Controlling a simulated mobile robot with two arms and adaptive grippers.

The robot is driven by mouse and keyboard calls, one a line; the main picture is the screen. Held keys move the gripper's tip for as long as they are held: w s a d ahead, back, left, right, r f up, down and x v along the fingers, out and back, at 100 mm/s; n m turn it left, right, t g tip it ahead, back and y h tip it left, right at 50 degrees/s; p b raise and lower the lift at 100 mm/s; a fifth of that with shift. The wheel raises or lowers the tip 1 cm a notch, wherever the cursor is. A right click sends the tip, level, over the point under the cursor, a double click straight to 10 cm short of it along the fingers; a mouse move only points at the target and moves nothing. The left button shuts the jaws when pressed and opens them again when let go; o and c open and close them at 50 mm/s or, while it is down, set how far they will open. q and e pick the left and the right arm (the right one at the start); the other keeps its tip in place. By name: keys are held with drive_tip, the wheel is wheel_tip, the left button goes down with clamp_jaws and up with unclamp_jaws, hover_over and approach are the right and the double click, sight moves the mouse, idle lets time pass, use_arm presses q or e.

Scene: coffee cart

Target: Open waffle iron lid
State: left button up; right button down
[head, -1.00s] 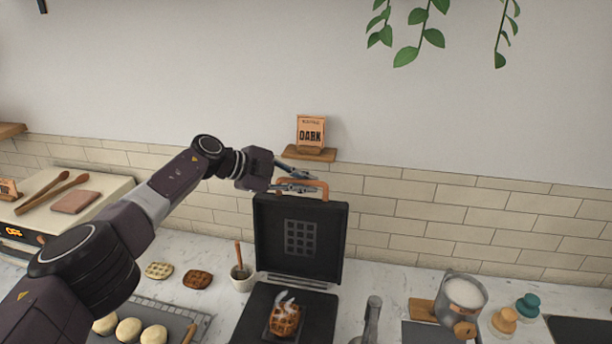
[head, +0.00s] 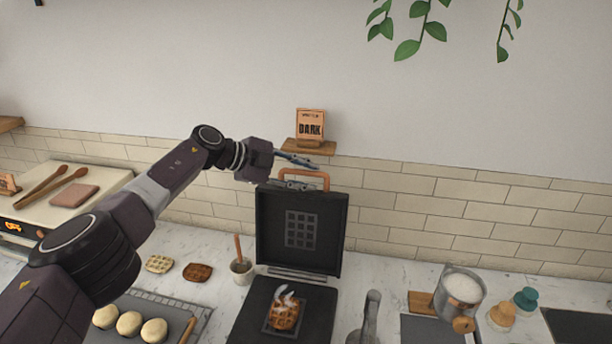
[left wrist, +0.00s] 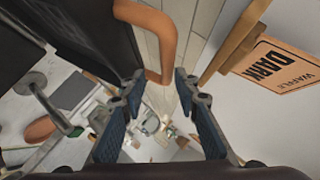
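The waffle iron stands on the counter with its black lid (head: 299,232) raised nearly upright. Its lower plate (head: 253,316) is exposed, with a browned, steaming waffle (head: 284,313) on it. The copper-coloured lid handle (head: 318,174) is at the top edge of the lid. My left gripper (head: 309,173) is at the handle, its fingers spread apart. In the left wrist view the handle (left wrist: 160,45) passes just beyond the open fingers (left wrist: 158,90), and nothing is clamped between the fingertips. My right gripper is not in either view.
A small shelf (head: 309,148) with a "DARK" sign (head: 311,124) is on the wall just above the handle. Left are a cup (head: 242,270), two waffles and a tray of dough balls (head: 129,323). Right is a milk pitcher (head: 462,290).

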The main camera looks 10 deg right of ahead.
use_arm(q)
drive_tip(key=shift+a+r, duration=0.15)
drive_tip(key=shift+a, duration=0.3)
drive_tip(key=v, duration=1.1)
drive_tip(key=shift+s, duration=0.15)
